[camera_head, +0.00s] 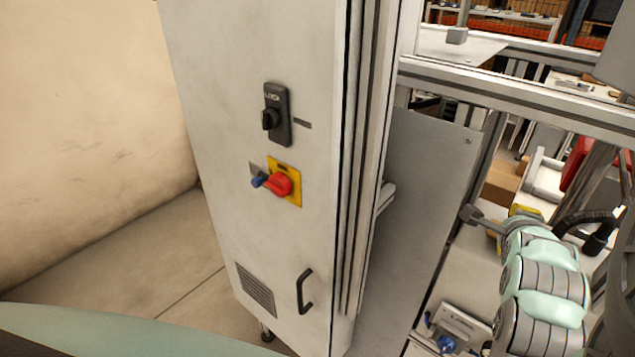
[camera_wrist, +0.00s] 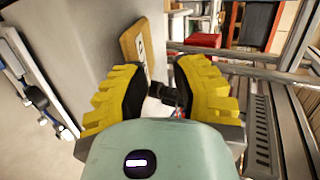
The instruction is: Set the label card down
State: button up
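My gripper (camera_wrist: 160,88) has yellow ribbed fingers with black pads. In the wrist view the fingers stand apart, and I see no card between the pads. A small dark piece (camera_wrist: 166,94) shows in the gap; I cannot tell whether it touches the pads. A tan piece with a white marked patch (camera_wrist: 136,46) shows beyond the left finger, against a grey panel. I cannot tell whether it is the label card. In the head view my gripper (camera_head: 514,222) is at the right, partly hidden by my arm, with a grey bar in front of it.
A tall white cabinet (camera_head: 255,60) with a red knob (camera_head: 279,184) fills the middle of the head view. A grey panel (camera_head: 425,190) and a metal frame rail (camera_head: 520,92) stand close to my arm. Open floor (camera_head: 150,250) lies at the left.

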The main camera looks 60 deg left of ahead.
jog(key=shift+s+d+r, duration=0.1)
jog(key=shift+s+d, duration=0.05)
jog(key=shift+s, duration=0.05)
notch_tip(320, 180, up, 8)
jog(key=s+p, duration=0.2)
jog(key=p, duration=0.8)
jog(key=shift+s+d+f, duration=0.2)
jog(key=shift+d+f, duration=0.05)
jog(key=shift+d, duration=0.2)
